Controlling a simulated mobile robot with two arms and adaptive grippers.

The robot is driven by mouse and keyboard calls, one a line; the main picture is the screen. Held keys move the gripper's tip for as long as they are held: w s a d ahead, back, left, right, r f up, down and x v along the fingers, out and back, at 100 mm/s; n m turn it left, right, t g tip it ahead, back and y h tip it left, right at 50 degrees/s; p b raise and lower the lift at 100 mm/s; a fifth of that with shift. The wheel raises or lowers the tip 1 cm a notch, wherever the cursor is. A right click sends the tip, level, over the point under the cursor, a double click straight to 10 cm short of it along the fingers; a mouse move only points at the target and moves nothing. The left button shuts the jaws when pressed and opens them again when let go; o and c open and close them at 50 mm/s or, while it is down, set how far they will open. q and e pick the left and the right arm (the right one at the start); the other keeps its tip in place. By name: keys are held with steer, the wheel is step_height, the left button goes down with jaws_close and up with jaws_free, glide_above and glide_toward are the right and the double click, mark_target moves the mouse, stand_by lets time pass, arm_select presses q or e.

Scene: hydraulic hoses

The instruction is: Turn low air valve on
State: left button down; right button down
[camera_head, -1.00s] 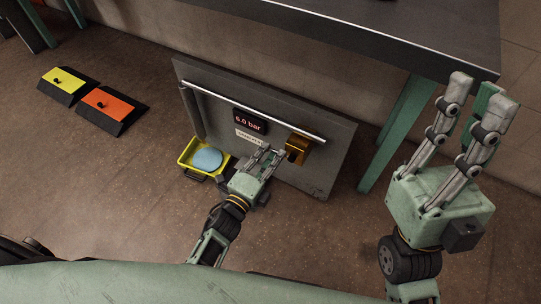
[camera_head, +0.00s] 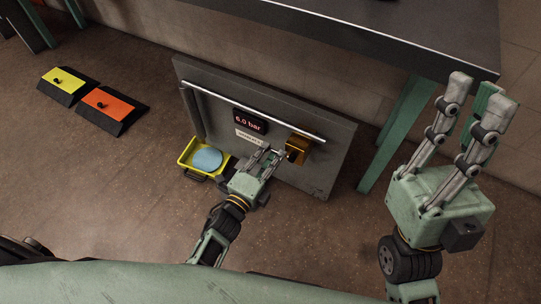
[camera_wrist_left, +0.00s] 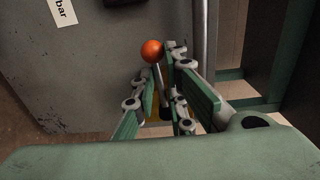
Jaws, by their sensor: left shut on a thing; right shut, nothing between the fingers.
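The grey panel (camera_head: 325,150) carries a display (camera_head: 248,121) that appears to read 6.0 bar, a white label (camera_head: 249,136) below it, and a brass-coloured valve body (camera_head: 298,149). In the left wrist view a thin valve lever (camera_wrist_left: 160,78) ends in an orange ball knob (camera_wrist_left: 152,50). My left gripper (camera_head: 272,153) is at the panel, just left of the valve body. Its fingers (camera_wrist_left: 163,88) are shut on the lever, below the knob. The lever's base is mostly hidden by the fingers. My right gripper (camera_head: 484,95) is shut and empty, raised at the right.
A yellow tray (camera_head: 184,160) with a blue round thing (camera_head: 207,159) sits left of my left gripper. Yellow (camera_head: 63,80) and orange (camera_head: 108,105) topped blocks lie on the floor at the left. A dark table (camera_head: 400,45) with green legs stands behind the panel.

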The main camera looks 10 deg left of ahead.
arm_select(q)
steer(key=shift+d+r, duration=0.1)
steer(key=shift+r, duration=0.2)
steer(key=c, duration=1.9)
jaws_free()
steer(key=shift+o, duration=1.2)
steer(key=shift+f, duration=0.15)
steer(key=shift+s, duration=0.1)
steer(key=v, duration=1.2)
